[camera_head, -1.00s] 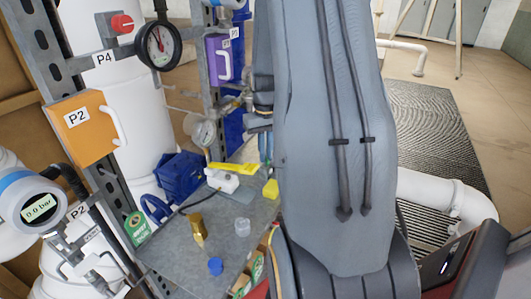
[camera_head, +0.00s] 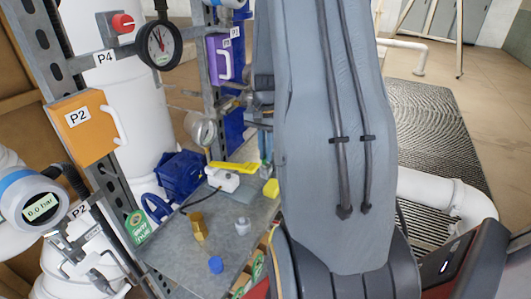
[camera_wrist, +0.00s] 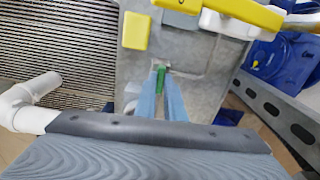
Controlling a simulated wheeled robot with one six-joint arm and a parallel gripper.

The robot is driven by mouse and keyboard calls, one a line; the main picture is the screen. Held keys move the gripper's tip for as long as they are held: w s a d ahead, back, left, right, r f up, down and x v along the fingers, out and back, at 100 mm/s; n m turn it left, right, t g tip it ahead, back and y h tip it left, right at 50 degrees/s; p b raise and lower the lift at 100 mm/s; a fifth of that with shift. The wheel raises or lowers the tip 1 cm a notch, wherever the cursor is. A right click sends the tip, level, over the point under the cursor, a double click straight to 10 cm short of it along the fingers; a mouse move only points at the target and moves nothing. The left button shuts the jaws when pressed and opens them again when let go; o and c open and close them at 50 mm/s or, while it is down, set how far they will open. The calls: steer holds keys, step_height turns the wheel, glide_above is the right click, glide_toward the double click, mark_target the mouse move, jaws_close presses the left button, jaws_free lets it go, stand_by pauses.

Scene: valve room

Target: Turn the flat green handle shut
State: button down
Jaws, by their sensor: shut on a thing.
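In the wrist view my gripper (camera_wrist: 160,84) has its two blue-grey fingers close together. A narrow green piece (camera_wrist: 160,76), which looks like the edge of the flat green handle, is between their tips. The fingers hide most of it, so I cannot tell its full shape or how far it is turned. In the head view the gripper's blue fingers (camera_head: 265,146) show just left of my grey arm, above the back of the metal bench. The arm hides what they hold there.
The grey bench (camera_head: 180,250) carries a yellow lever (camera_head: 232,167) on a white body, a yellow block (camera_head: 271,187), a brass fitting (camera_head: 198,226) and a blue cap (camera_head: 216,265). A round gauge (camera_head: 200,128) is left of the gripper.

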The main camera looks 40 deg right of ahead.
steer(key=shift+m, duration=0.5)
steer(key=c, duration=1.8)
jaws_free()
steer(key=shift+c, duration=0.2)
steer(key=shift+r, duration=0.15)
step_height(320, 180, up, 8)
steer(key=shift+f+b, duration=0.2)
steer(key=shift+b, duration=0.85)
